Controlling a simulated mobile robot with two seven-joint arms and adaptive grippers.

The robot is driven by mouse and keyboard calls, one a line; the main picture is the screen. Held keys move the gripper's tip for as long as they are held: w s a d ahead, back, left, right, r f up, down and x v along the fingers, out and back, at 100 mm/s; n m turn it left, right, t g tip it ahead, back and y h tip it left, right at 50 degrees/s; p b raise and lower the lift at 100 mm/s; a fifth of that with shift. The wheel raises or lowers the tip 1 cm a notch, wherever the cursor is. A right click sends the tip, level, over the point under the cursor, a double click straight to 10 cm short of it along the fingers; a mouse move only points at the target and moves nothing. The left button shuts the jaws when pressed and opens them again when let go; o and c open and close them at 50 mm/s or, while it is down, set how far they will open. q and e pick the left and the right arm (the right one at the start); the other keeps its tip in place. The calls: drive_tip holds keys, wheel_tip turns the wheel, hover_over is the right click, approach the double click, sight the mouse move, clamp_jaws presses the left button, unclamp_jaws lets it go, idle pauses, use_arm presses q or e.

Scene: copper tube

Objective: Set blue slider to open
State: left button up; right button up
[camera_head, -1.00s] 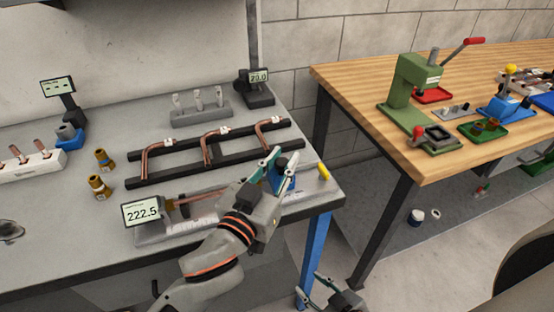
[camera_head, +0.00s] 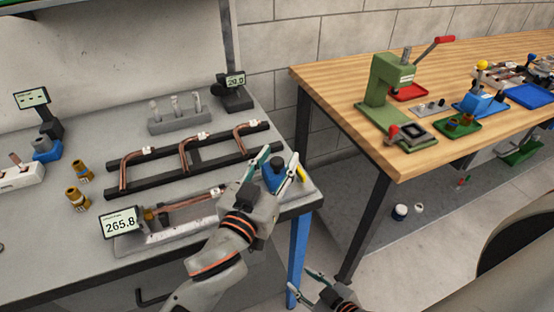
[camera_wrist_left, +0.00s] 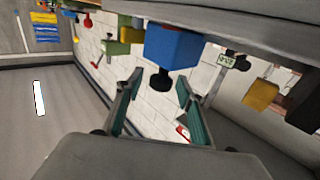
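The blue slider (camera_head: 272,177) with a black knob (camera_head: 277,163) sits near the right end of the measuring rail (camera_head: 150,243), whose display (camera_head: 121,223) reads 265.8. My left gripper (camera_head: 283,152) is open, its fingers on either side of the slider's knob in the head view. In the left wrist view, the blue block (camera_wrist_left: 174,46) lies ahead of the parted fingertips (camera_wrist_left: 160,80), with its knob (camera_wrist_left: 160,80) between them; I cannot tell whether a finger touches it. My right gripper (camera_head: 298,278) is open and empty, low beside the bench's blue leg.
A yellow piece (camera_head: 301,172) is close to the slider's right. A black rack (camera_head: 190,168) with bent copper tubes lies behind the rail. Brass fittings (camera_head: 77,199) stand at left.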

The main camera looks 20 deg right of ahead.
use_arm(q)
drive_tip(key=v, duration=1.2)
drive_tip(key=shift+a, duration=0.1)
